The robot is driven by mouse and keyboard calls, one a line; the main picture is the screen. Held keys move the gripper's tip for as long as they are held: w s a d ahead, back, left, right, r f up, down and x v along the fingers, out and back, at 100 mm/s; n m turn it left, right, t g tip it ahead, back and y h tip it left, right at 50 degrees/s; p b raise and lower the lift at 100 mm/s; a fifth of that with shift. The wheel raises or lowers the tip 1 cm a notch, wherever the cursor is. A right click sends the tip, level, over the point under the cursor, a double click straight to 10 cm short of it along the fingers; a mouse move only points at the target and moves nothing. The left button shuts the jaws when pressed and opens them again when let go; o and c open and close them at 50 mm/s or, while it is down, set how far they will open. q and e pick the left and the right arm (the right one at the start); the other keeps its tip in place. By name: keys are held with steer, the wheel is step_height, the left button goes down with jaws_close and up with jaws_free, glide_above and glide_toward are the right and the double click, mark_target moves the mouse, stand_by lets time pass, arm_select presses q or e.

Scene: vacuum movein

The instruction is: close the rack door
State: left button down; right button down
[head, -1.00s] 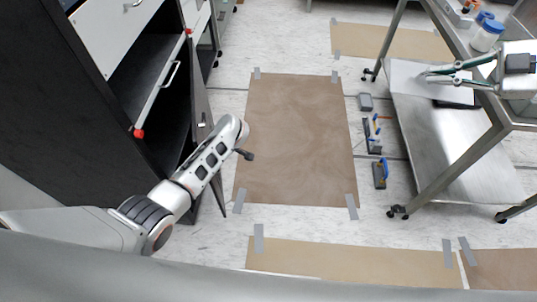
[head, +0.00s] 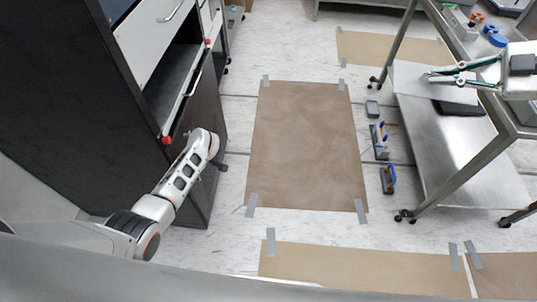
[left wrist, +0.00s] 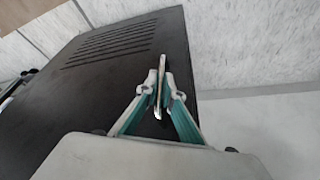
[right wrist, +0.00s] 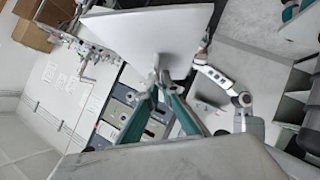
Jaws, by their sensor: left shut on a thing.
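The rack (head: 75,90) is a tall black cabinet at the left of the head view. Its black door (head: 205,125) stands low on the front, close to the rack's face; whether it is fully flush I cannot tell. In the left wrist view the dark panel (left wrist: 100,90) has a row of vent slots. My left gripper (left wrist: 160,88) is shut on a thin, light handle (left wrist: 162,75) at that panel's edge. In the head view it is largely hidden beside the door. My right gripper (head: 429,76) has its fingertips together, over the cart at the right.
A metal cart (head: 455,165) with a lower shelf stands at the right. Brown floor mats (head: 305,140) are taped in the middle. Several small tools, including a blue-handled one (head: 387,178), lie beside the cart.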

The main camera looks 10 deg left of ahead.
arm_select(q)
steer(key=shift+a, duration=0.55)
arm_select(e)
steer(key=shift+d, duration=0.1)
arm_select(q)
steer(key=shift+a, duration=0.15)
steer(key=c, duration=2.5)
jaws_free()
steer(key=shift+s+a, duration=0.1)
arm_select(e)
steer(key=shift+r, duration=0.1)
arm_select(q)
steer(key=shift+r, duration=0.1)
steer(key=shift+d+r, duration=0.25)
steer(key=shift+r, duration=0.15)
arm_select(e)
steer(key=shift+w, duration=0.1)
arm_select(q)
steer(key=v, duration=1.1)
steer(key=shift+d, duration=0.3)
steer(key=shift+s+d, duration=0.1)
